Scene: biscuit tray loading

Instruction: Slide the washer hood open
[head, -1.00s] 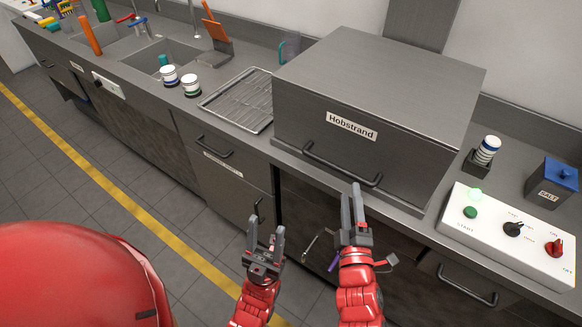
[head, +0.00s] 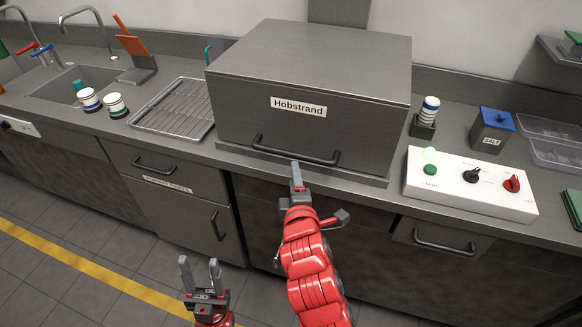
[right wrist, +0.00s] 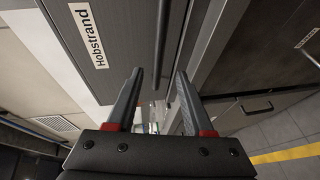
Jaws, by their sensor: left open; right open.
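The washer hood (head: 310,70) is a grey steel box labelled Hobstrand, down on the counter, with its front face closed. Its dark bar handle (head: 295,153) runs along the lower front; it also shows in the right wrist view (right wrist: 163,40), lined up between the fingers. My right gripper (head: 297,168) is open just in front of and below the middle of the handle. I cannot tell whether the bar lies inside its jaws. My left gripper (head: 201,262) is open and empty, low in front of the cabinets, well away from the hood.
A wire rack (head: 175,108) and two cups (head: 117,105) stand left of the hood. On the right are a white control panel (head: 470,183) with a lit green lamp, a salt box (head: 492,130) and a striped cup stack (head: 428,112). Drawer handles stick out below the counter.

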